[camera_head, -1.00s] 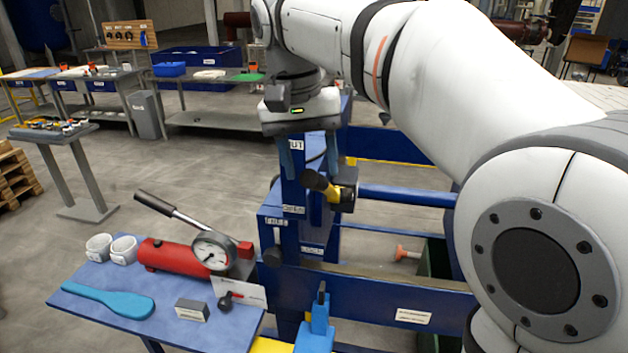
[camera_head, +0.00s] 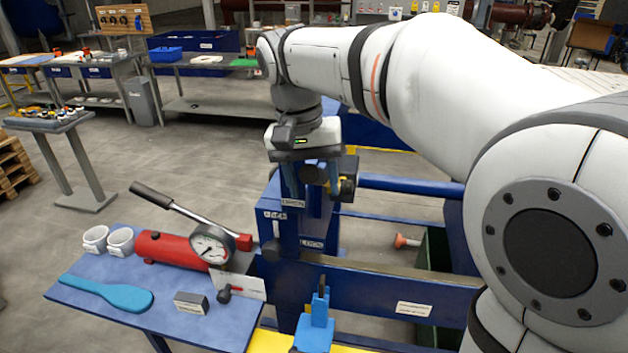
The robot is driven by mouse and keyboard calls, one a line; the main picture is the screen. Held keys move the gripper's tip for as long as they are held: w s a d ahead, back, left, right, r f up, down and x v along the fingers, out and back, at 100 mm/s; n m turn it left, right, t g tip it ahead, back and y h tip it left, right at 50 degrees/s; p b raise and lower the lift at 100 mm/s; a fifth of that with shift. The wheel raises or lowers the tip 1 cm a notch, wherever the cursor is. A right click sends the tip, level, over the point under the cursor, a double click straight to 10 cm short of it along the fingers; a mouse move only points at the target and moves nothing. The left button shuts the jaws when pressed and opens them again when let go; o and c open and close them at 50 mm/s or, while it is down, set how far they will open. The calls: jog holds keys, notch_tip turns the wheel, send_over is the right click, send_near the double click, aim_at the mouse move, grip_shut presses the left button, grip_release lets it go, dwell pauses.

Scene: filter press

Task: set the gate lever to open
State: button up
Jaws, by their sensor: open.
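The gate lever (camera_head: 313,173) has a dark rounded grip and a yellow and black hub at its right. The gripper's body hides the upper post and the SHUT label.
A second dark knob (camera_head: 272,251) sits lower on the post near the FREE and LOCK labels. The blue side table (camera_head: 95,309) holds a red hand pump (camera_head: 170,250) with a gauge, two white cups and a blue paddle. A blue rail (camera_head: 410,185) runs right of the post.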

jog(key=shift+f, duration=0.2)
jog(key=shift+c, duration=0.2)
grip_shut()
